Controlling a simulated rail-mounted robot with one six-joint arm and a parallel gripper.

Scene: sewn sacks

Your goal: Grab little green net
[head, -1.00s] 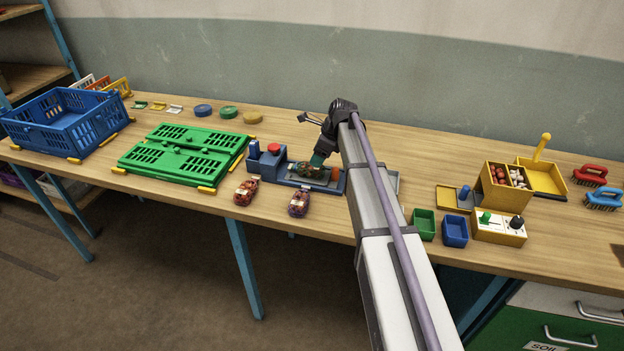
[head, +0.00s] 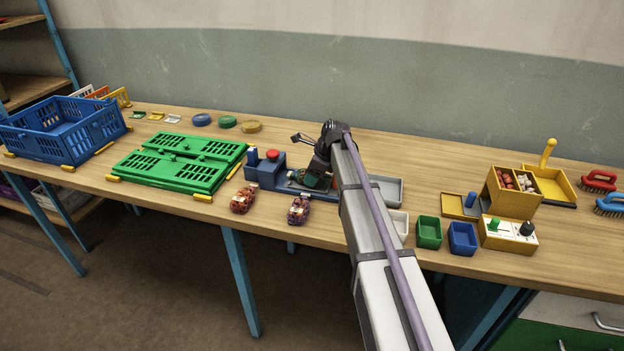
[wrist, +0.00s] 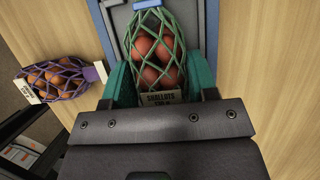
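The little green net (wrist: 157,47) holds several reddish-brown bulbs and has a paper label that reads like "shallots". In the wrist view it lies in the blue-grey fixture, between the teal fingers of my gripper (wrist: 165,72). The fingers stand apart, one on each side of the net, and look very close to it; contact is not clear. In the head view my gripper (head: 318,180) is low over the blue fixture (head: 270,177) and hides most of the net. A purple net (wrist: 60,78) of brown bulbs lies to the left; it also shows in the head view (head: 299,209).
A red net (head: 243,198) lies left of the purple one. A red button (head: 272,154) rises from the fixture's left end. Folded green crates (head: 180,165) and a blue crate (head: 65,130) stand left.

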